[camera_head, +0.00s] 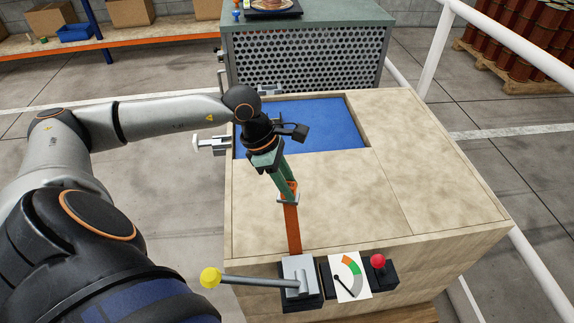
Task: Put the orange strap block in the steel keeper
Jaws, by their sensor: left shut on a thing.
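My left gripper (288,188) reaches down over the wooden bench top, its green fingers shut on the orange strap block (288,186). The fingers partly hide the block. A flat orange strap (293,230) runs from there toward the front edge of the bench. A small grey metal piece, apparently the steel keeper (281,201), shows right at the block and fingertips, on either side of the strap. I cannot tell whether the block is seated in it. My right gripper is not in view.
A grey lever unit (299,272) with a yellow knob (210,278) stands at the bench front, beside a dial (349,276) and a red button (378,261). A blue recess (325,125) lies behind the gripper. The wooden top (430,185) is clear at right.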

